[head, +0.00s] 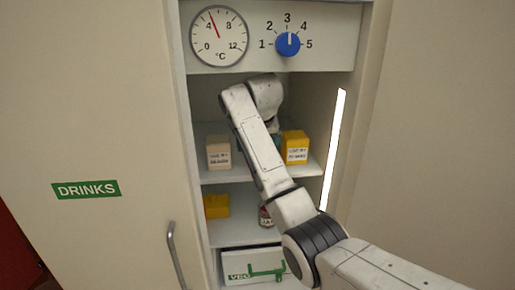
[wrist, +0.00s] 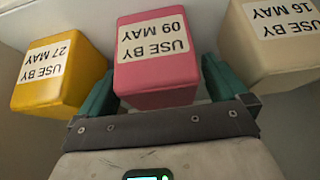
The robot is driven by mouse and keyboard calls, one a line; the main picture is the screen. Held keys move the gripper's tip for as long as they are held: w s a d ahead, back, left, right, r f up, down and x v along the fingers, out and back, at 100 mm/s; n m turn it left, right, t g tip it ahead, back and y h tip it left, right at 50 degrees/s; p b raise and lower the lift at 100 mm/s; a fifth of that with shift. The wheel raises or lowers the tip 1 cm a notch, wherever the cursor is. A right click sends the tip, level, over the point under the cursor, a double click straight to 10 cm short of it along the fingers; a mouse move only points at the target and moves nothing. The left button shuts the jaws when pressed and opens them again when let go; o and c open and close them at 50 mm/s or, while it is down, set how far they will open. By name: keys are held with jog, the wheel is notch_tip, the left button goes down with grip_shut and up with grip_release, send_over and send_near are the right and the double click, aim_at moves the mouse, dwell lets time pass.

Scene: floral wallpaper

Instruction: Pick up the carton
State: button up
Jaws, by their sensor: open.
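A pink carton (wrist: 157,65) labelled "USE BY 09 MAY" is in the middle of the wrist view, its label upside down. My gripper (wrist: 160,88) is open, with one teal finger at each side of the pink carton's near end. I cannot tell whether the fingers touch it. A yellow carton (wrist: 62,72) labelled "USE BY 27 MAY" is to its left, and a cream carton (wrist: 268,45) labelled "USE BY 16 MAY" to its right. In the head view the cream (head: 218,153) and yellow (head: 295,147) cartons stand on the upper shelf; my arm hides the pink one.
The fridge walls and a light strip (head: 333,150) bound the shelf. Below are another yellow item (head: 216,206), a partly hidden jar (head: 265,217) and a drawer (head: 240,277) with a green handle. A dial (head: 288,44) and gauge (head: 219,36) are above.

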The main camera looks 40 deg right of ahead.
jog(key=shift+w+d, duration=0.3)
jog(key=shift+w, duration=0.05)
jog(key=shift+w+d+f+p, duration=0.1)
jog(key=shift+w+f+p, duration=0.1)
jog(key=shift+f+p, duration=0.3)
jog(key=shift+f, duration=0.1)
jog(key=shift+c, duration=0.3)
jog(key=c, duration=1)
